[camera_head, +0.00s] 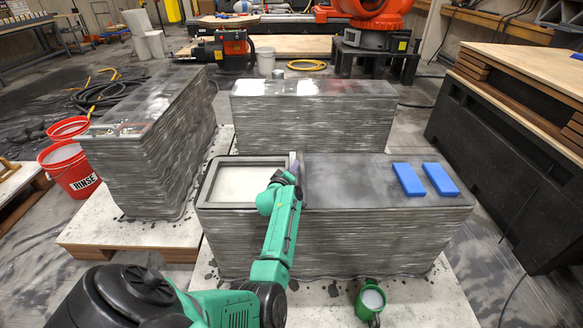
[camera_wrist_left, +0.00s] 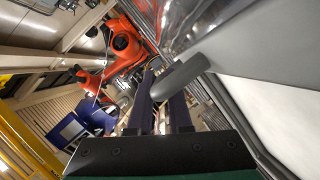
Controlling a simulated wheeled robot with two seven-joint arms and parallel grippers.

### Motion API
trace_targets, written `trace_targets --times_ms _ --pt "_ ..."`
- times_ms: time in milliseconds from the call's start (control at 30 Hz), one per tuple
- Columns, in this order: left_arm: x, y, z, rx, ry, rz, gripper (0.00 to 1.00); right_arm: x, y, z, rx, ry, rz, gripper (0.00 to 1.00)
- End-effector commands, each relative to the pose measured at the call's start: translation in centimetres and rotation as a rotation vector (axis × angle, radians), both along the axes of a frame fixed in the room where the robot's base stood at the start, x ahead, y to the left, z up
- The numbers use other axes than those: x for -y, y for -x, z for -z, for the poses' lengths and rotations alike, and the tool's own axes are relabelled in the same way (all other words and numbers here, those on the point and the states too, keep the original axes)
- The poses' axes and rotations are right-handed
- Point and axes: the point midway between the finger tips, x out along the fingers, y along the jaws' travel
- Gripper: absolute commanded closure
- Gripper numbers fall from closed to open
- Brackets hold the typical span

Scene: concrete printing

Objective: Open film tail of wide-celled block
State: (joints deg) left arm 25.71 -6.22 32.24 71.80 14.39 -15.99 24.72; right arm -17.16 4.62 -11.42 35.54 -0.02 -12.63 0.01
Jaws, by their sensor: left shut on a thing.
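The wide-celled block (camera_head: 330,238) is a grey layered block in front of me in the head view. Its left cell (camera_head: 245,186) is uncovered and shows a pale inside. Dark grey film (camera_head: 345,175) covers its right part. My left gripper (camera_head: 293,170) is at the film's edge, beside the open cell. In the left wrist view, a grey rounded bar-like piece (camera_wrist_left: 180,76), seemingly the film tail, lies at the fingers (camera_wrist_left: 162,100), which are shut on it. The exact grip is partly hidden. My right gripper is out of view.
Two blue blocks (camera_head: 425,180) lie on the film at the right. Layered blocks stand at left (camera_head: 150,165) and behind (camera_head: 314,122).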

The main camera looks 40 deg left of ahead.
Motion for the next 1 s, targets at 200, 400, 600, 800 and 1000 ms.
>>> trace_targets --times_ms 200,400,600,800,1000 --pt "0.1 0.0 0.0 0.0 0.001 0.001 1.0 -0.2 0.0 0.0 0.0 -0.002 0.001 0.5" --pt "0.0 0.0 0.0 0.0 0.001 0.001 0.53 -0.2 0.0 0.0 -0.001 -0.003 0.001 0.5" --pt "0.0 0.0 0.0 0.0 0.001 0.0 0.53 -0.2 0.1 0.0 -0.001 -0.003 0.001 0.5" --pt "0.3 0.9 -0.6 -0.001 -0.001 0.0 0.53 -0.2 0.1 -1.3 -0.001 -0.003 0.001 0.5" --pt "1.5 4.4 -1.9 -0.005 -0.001 0.0 0.53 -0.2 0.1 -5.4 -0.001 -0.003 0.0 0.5"
